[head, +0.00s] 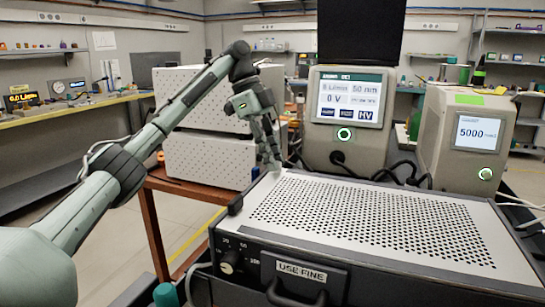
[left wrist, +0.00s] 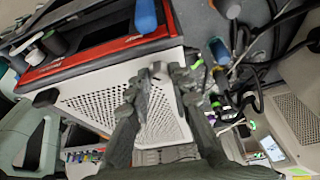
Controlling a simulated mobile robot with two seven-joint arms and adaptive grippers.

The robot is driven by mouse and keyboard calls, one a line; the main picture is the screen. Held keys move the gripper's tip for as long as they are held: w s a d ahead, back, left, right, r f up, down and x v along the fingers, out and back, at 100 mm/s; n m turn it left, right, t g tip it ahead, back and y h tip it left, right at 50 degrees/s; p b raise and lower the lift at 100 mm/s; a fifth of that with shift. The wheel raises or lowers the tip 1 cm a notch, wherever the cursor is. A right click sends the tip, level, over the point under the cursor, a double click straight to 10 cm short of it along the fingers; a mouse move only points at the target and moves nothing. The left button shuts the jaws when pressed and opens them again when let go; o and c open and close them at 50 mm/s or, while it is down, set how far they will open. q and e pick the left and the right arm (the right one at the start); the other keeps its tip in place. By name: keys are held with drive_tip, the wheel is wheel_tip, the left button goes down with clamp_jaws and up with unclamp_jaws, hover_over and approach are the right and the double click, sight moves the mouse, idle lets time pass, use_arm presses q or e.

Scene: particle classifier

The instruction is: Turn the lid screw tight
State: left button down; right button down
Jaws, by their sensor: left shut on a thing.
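The lid (head: 365,212) is the pale perforated top panel of a dark-fronted instrument box labelled "USE FINE". My left gripper (head: 269,163) points down at the lid's far left corner. Its fingers are close together, shut on the lid screw, which they hide in the head view. In the left wrist view the two fingertips (left wrist: 160,76) close around a small pale piece, the lid screw (left wrist: 158,69), at the edge of the perforated panel. Its head and seating are too small to make out. My right gripper is in neither view.
A display unit (head: 346,110) reading 0 V stands behind the lid, with dark cables at its base. Another unit (head: 470,140) reading 5000 stands at the right. Perforated white boxes (head: 205,155) stand behind my left arm. A front knob (head: 230,261) sits below the lid.

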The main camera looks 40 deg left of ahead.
use_arm(q)
drive_tip(key=m, duration=0.2)
drive_tip(key=m+g, duration=0.2)
drive_tip(key=m, duration=0.1)
drive_tip(key=shift+w+m, duration=0.25)
drive_tip(key=shift+m, duration=0.05)
idle(0.4)
drive_tip(key=c, duration=1.3)
unclamp_jaws()
drive_tip(key=shift+c, duration=0.2)
drive_tip(key=shift+r, duration=0.1)
drive_tip(key=v, duration=0.7)
drive_tip(key=shift+r, duration=0.2)
